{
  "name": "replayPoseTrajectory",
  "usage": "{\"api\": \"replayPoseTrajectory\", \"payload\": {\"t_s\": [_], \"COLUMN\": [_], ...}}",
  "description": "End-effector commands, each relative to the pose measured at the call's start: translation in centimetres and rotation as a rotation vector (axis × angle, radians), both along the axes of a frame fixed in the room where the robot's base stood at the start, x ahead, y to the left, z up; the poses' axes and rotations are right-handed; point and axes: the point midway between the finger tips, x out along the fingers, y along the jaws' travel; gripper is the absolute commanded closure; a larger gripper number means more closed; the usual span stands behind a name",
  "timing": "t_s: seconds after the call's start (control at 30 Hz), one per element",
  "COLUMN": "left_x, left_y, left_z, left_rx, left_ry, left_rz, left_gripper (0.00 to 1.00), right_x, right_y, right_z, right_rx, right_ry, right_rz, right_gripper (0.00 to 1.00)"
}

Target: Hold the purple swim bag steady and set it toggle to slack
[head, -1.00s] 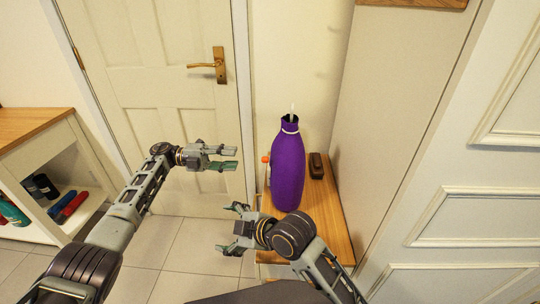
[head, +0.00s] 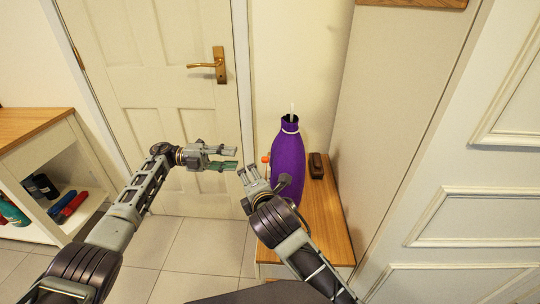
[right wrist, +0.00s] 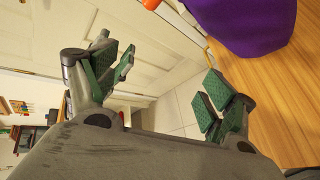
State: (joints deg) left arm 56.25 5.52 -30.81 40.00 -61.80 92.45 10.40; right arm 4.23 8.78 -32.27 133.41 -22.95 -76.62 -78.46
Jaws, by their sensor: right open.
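The purple swim bag (head: 288,160) stands upright on the wooden bench, with a pale cord around its dark neck. A small orange piece (head: 265,158) shows at its left side; I cannot tell if it is the toggle. My left gripper (head: 237,158) is open and empty, left of the bag and apart from it. My right gripper (head: 252,170) is open just left of the bag's lower part, and its wrist hides some of the bag. In the right wrist view nothing is between the fingers (right wrist: 168,68); the bag (right wrist: 242,22) is at the top right.
The bench (head: 325,222) holds a dark brown object (head: 316,166) right of the bag. A tall pale panel (head: 390,110) stands close on the right. A door (head: 150,90) is behind, and a cubby shelf (head: 45,170) with shoes is at the left. Tiled floor is clear between.

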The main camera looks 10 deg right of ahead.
Motion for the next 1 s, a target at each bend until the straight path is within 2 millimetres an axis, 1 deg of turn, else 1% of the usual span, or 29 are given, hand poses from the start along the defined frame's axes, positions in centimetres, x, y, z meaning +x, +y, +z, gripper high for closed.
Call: {"api": "replayPoseTrajectory", "payload": {"t_s": [0.2, 0.5, 0.77, 1.0], "left_x": [0.0, 0.0, 0.0, 0.0], "left_y": [0.0, 0.0, 0.0, 0.0], "left_z": [0.0, 0.0, 0.0, 0.0], "left_rx": [0.0, 0.0, 0.0, 0.0], "left_ry": [0.0, 0.0, 0.0, 0.0], "left_rz": [0.0, 0.0, 0.0, 0.0], "left_gripper": [0.64, 0.64, 0.64, 0.64], "right_x": [1.4, 2.4, 2.5, 1.9], "right_y": [-2.2, -5.2, -7.5, -9.0], "right_z": [2.4, 6.3, 10.2, 13.3], "right_rx": [-0.214, -0.503, -0.741, -0.916], "right_ry": [-0.066, -0.129, -0.158, -0.162], "right_rz": [-0.06, -0.167, -0.279, -0.382], "right_gripper": [0.16, 0.16, 0.16, 0.16]}}
